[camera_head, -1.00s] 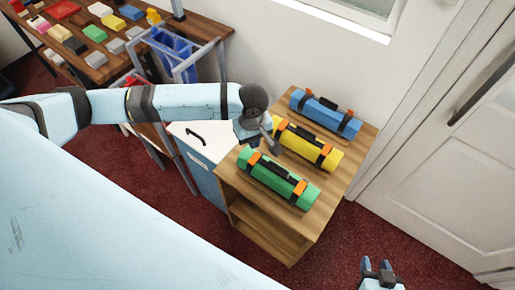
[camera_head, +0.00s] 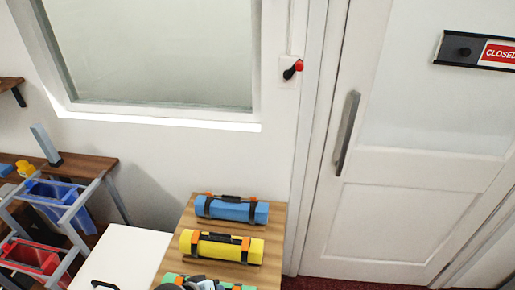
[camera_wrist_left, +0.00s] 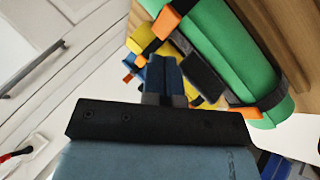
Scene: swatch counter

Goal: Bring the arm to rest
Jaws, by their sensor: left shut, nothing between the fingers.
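My left gripper (camera_wrist_left: 165,75) is shut and empty in the left wrist view, its two blue fingers together. Behind it in that view are the green roll (camera_wrist_left: 228,50) and part of the yellow roll (camera_wrist_left: 143,37). In the head view, a small part of my left arm (camera_head: 200,284) shows at the bottom edge, in front of the green roll (camera_head: 170,277). The green roll is mostly cut off there. I cannot tell whether the arm touches it. My right gripper is in neither current view.
A blue roll (camera_head: 232,209) and the yellow roll (camera_head: 222,247) lie on the wooden shelf top (camera_head: 276,225). A white-topped cabinet (camera_head: 130,250) stands left of it. A closed white door (camera_head: 390,220) is at right. A wire rack (camera_head: 70,215) with bins is at left.

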